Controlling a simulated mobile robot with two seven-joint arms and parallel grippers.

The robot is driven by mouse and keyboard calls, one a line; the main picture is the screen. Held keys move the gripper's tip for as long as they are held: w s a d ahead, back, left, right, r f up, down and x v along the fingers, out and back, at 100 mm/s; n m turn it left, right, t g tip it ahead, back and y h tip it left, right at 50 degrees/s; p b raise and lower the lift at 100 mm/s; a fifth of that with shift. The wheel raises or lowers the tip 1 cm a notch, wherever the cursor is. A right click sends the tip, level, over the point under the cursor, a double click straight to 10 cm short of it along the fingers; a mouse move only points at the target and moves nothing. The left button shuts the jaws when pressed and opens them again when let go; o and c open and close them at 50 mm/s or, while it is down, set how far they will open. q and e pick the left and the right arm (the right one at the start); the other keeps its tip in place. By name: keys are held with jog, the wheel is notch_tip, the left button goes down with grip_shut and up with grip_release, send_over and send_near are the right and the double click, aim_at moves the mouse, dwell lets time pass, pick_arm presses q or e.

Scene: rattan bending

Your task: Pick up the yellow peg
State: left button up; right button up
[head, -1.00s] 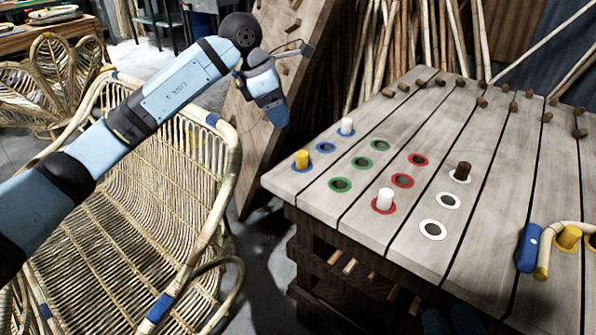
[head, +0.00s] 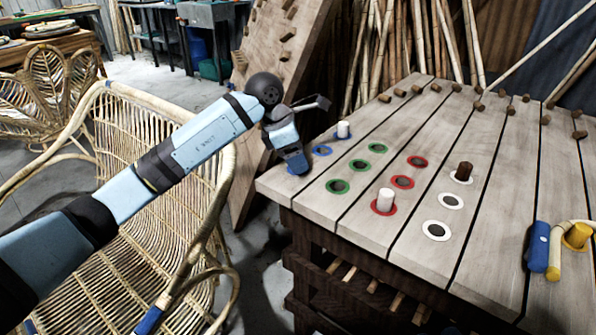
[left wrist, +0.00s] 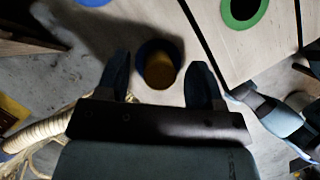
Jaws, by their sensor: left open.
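The yellow peg (left wrist: 160,72) shows in the left wrist view, in shadow, with a dark blue ring around it. It stands between the two spread fingers of my left gripper (head: 297,166), with a gap to each finger. In the head view my left gripper points down over the near left corner of the plank table (head: 400,225) and hides this peg. The jaws are open and hold nothing.
White pegs (head: 343,130) and a brown peg (head: 463,171) stand among colour-ringed holes. A rattan chair (head: 165,235) stands left of the table.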

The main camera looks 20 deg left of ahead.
pick_arm(q)
jog(key=c, duration=1)
